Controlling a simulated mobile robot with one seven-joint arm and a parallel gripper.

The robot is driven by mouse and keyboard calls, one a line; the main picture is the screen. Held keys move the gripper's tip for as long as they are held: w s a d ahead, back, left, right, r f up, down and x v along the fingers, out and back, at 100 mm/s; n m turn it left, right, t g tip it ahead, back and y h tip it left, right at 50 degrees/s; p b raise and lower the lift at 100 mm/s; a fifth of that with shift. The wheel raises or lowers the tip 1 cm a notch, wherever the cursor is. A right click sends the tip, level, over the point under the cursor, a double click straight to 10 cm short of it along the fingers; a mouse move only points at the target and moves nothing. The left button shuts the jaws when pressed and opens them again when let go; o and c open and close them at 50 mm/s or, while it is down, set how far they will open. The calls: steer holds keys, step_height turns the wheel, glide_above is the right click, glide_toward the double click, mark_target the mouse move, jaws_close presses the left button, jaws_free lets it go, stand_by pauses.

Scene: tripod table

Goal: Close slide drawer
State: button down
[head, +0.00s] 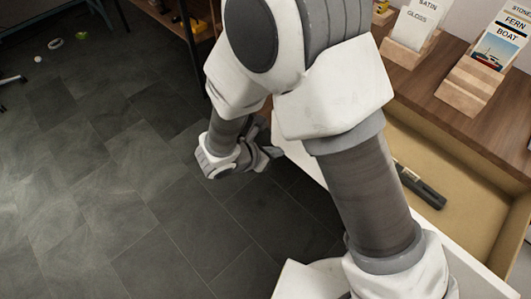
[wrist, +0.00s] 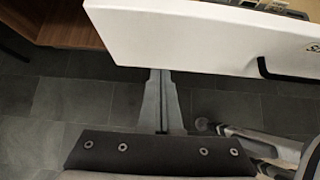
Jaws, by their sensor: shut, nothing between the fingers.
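The slide drawer stands open. In the head view its tan inside (head: 455,190) shows to the right of my arm, and part of its white front edge (head: 470,266) shows low on the right. In the wrist view the white drawer front (wrist: 200,38) crosses the top, with a black bar handle (wrist: 285,75) at its right. My gripper (wrist: 160,76) is shut and empty, its fingertips at the lower edge of the drawer front, left of the handle. I cannot tell whether they touch it. In the head view my gripper (head: 270,154) is partly hidden by my arm.
A dark object (head: 420,187) lies in the drawer. A wooden top (head: 430,105) behind it bears wooden blocks holding cards (head: 483,80). A wooden shelf edge (wrist: 60,25) is at the wrist view's upper left. The dark tiled floor (head: 110,180) at left is mostly clear.

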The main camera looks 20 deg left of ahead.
steer(key=shift+w+d+f, duration=0.1)
steer(key=shift+w+d, duration=0.2)
steer(key=shift+w, duration=0.45)
steer(key=shift+w+d+f, duration=0.1)
steer(key=shift+w+d, duration=0.2)
steer(key=shift+w, duration=0.4)
steer(key=shift+w+d+f, duration=0.1)
steer(key=shift+w+d, duration=0.2)
steer(key=shift+w, duration=0.45)
steer(key=w+d, duration=0.4)
steer(key=w, duration=0.5)
steer(key=w+d, duration=0.3)
steer(key=w, duration=0.6)
steer(key=w+d, duration=0.4)
steer(key=w, duration=0.6)
steer(key=shift+d+r, duration=0.15)
steer(key=shift+d, duration=0.2)
steer(key=shift+w, duration=0.1)
